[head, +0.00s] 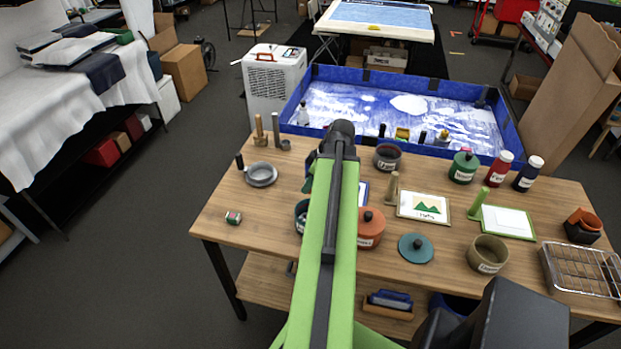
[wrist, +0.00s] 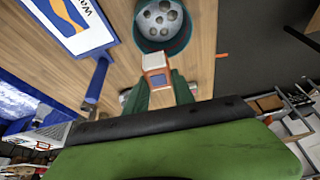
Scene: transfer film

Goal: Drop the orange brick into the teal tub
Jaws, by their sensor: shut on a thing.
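In the wrist view my gripper (wrist: 157,88) has its dark green fingers closed on the orange brick (wrist: 155,79), a small block with a pale top and an orange-red side with a light label. The teal tub (wrist: 187,38) is just beyond the brick in that view. It is round, and a grey surface with dark round spots shows inside. The brick appears near the tub's rim; whether they touch, I cannot tell. In the head view a dark teal tub (head: 301,216) is partly hidden by my green arm, which also hides the brick and most of my gripper.
A framed sign (wrist: 72,20) on a blue stand is left of the tub in the wrist view. A small box (head: 233,217) lies on the open left tabletop.

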